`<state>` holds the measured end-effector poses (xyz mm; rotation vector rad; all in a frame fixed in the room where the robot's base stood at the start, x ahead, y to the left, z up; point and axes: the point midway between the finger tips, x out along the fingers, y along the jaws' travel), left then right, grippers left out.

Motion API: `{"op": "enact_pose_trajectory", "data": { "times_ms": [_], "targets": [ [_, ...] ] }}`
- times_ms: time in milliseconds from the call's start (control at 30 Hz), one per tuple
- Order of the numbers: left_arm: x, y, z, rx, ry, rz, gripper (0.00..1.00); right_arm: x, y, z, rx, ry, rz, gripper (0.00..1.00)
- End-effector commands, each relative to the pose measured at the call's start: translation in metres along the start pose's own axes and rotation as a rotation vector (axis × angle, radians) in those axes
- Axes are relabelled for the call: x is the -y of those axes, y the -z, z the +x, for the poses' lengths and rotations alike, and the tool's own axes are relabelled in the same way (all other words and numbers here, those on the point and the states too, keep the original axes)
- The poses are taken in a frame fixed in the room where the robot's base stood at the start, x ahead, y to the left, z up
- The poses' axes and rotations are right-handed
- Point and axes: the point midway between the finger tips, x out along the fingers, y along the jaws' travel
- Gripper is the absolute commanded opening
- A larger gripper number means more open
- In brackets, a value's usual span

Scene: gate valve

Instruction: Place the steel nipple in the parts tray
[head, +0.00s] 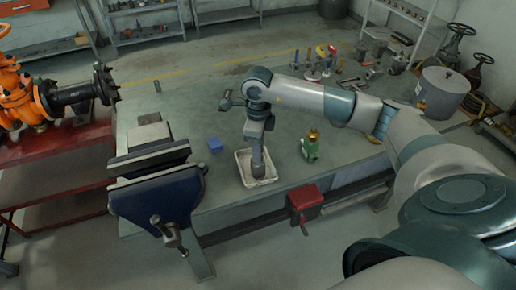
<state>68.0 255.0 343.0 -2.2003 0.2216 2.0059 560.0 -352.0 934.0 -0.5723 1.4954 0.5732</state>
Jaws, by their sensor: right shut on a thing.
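The parts tray (243,176) is a small white tray on the grey-green workbench (210,180), near its front edge. My right arm comes in from the right, and its gripper (258,169) points down over the tray. The right gripper is shut on a grey piece, taken to be the steel nipple. The fingers largely hide it, and I cannot tell whether it touches the tray floor. My left gripper is not in view.
A blue vise (160,198) stands left of the tray, with a blue block (215,145) between. A green bottle (310,147) is to the right. Several tools (320,62) stand at the back right, beside a grey pot (442,92). A red box (305,198) hangs at the front edge.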

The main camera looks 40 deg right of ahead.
Motion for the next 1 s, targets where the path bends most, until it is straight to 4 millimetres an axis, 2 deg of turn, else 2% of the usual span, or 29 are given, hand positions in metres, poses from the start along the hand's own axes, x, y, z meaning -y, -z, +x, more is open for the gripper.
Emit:
{"op": "enact_pose_trajectory", "data": {
  "times_ms": [67, 433, 467, 500, 533, 1000],
  "targets": [
    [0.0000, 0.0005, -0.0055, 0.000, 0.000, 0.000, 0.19, -0.0001, -0.0002, 0.0038, 0.001, 0.000, 0.000, 0.00],
    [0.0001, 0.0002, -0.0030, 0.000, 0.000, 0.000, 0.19, 0.0003, -0.0003, 0.0094, 0.002, 0.001, -0.001, 0.00],
    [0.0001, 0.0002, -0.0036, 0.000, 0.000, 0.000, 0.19, 0.0000, 0.0000, 0.0095, 0.001, 0.001, -0.001, 0.27],
    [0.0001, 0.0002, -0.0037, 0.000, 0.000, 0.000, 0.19, 0.0000, 0.0000, 0.0093, 0.001, 0.001, -0.001, 0.36],
    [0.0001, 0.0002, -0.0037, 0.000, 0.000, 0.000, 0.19, 0.0000, 0.0000, 0.0093, 0.001, 0.001, -0.001, 0.38],
    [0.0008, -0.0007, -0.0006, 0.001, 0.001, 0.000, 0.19, 0.0007, -0.0008, 0.0031, 0.003, 0.003, 0.000, 0.38]
  ]
}}
